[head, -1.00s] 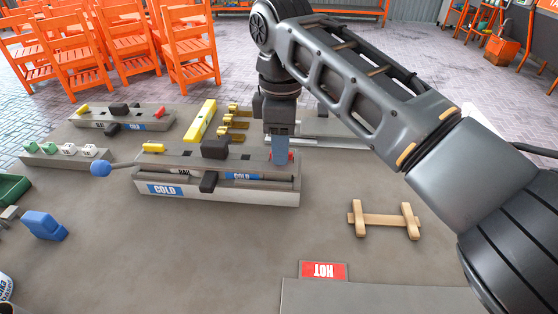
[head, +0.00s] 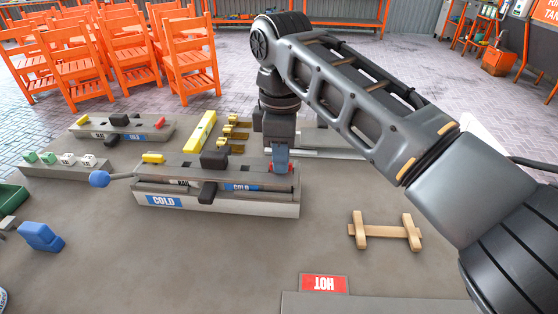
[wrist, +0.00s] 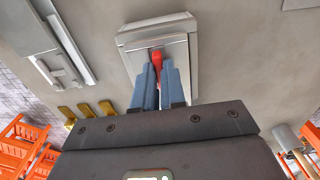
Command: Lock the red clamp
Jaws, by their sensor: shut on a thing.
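The red clamp (wrist: 157,57) is a small red lever at the right end of the near grey fixture (head: 235,208) with blue COLD labels. My gripper (head: 280,160) reaches down onto it from above, its blue fingertips at the fixture's right end. In the wrist view, my gripper (wrist: 156,78) has its two blue fingers on either side of the red lever, shut on it. The fingers hide much of the clamp in both views. A yellow clamp (head: 153,158) sits at the fixture's left end, and a black block (head: 214,160) on its middle.
A blue-knobbed lever (head: 99,178) juts left from the fixture. A similar fixture (head: 125,130) stands behind. A yellow level (head: 203,131) and brass pieces (head: 235,132) lie behind the fixture. A wooden piece (head: 385,231) and HOT sign (head: 324,283) lie at right front, with clear table between.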

